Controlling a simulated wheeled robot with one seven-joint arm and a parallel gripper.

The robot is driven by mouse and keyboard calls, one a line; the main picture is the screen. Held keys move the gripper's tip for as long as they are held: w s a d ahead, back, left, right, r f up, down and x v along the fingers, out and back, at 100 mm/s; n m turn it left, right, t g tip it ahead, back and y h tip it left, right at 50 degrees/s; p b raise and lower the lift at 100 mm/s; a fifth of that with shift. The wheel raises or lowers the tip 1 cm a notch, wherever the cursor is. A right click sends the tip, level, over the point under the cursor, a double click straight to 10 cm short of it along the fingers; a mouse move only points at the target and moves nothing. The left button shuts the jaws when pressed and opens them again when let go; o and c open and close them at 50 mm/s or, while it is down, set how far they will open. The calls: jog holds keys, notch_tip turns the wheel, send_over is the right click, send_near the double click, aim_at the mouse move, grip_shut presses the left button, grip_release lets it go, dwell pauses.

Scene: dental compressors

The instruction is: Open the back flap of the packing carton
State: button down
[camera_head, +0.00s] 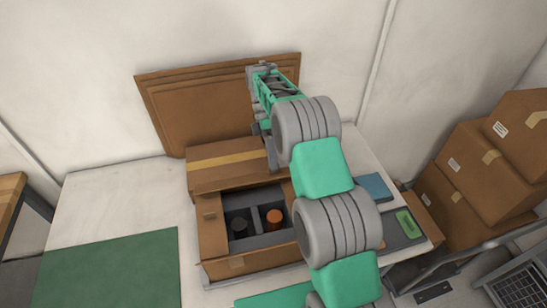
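The packing carton (213,232) stands on the white table with its inside partly in view. Grey dividers (255,211) inside hold a dark round part (240,226) and an orange one (274,217). The back flap (225,172), a brown panel with a yellow tape strip, lies along the carton's rear side; its exact angle is hard to tell. My gripper (270,155) is at the right part of this flap, largely hidden by my wrist. I cannot tell whether its fingers touch the flap or are open. My arm also hides the carton's right side.
Flat brown cardboard sheets (200,105) lean on the wall behind the carton. A green mat (112,270) lies at the left. A blue item (375,187) and a grey tray with a green piece (408,222) lie to the right. Stacked boxes (490,165) stand at far right.

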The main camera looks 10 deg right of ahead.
jog(key=shift+w+r+g, duration=0.1)
jog(key=shift+w+g, duration=0.15)
jog(key=shift+g, duration=0.05)
jog(key=shift+w+g, duration=0.1)
jog(key=shift+g, duration=0.2)
jog(key=c, duration=2.1)
grip_release()
jog(key=o, duration=0.5)
jog(key=shift+c, duration=0.2)
